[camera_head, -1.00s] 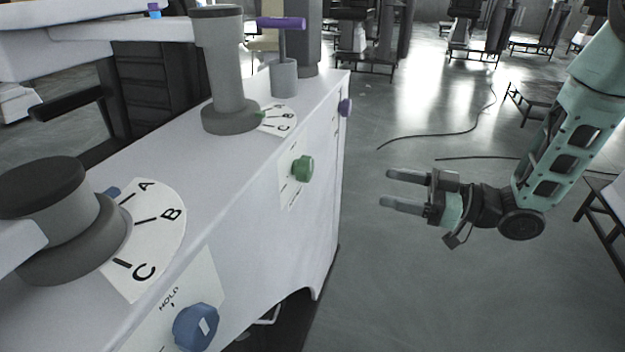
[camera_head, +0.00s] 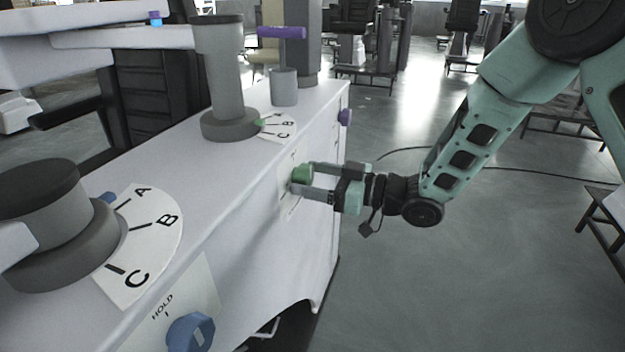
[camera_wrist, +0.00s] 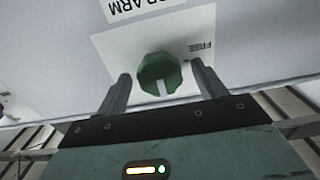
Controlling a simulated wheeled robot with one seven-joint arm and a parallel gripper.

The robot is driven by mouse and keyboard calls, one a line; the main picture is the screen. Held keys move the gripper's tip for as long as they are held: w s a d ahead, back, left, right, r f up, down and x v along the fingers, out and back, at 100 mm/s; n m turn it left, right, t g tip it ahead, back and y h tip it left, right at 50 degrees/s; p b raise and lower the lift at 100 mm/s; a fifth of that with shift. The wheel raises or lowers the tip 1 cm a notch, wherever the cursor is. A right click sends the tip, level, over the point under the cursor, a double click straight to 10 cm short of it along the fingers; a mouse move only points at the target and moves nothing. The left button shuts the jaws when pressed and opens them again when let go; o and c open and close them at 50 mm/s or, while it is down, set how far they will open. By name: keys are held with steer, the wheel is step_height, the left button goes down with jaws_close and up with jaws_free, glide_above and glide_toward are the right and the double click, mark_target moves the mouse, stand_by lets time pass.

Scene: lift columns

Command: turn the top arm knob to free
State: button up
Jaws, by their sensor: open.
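A green knob (camera_head: 301,174) sits on a white label plate on the side face of the white cabinet. In the wrist view the knob (camera_wrist: 160,72) has a white pointer mark at its lower edge. The word FREE (camera_wrist: 200,47) is printed to its upper right, away from the mark. A second label (camera_wrist: 140,8), cut off by the frame, ends in ARM. My gripper (camera_head: 304,178) is at the knob, one finger on each side. In the wrist view my gripper (camera_wrist: 160,77) is open, with gaps between fingers and knob.
A blue knob (camera_head: 190,332) marked HOLD is nearer on the same face, and a purple knob (camera_head: 345,116) is farther along. Grey columns with lettered dials (camera_head: 150,235) stand on the cabinet top (camera_head: 215,185). The floor to the right is mostly clear.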

steer(key=shift+a, duration=0.15)
steer(key=c, duration=1)
steer(key=shift+o, duration=0.2)
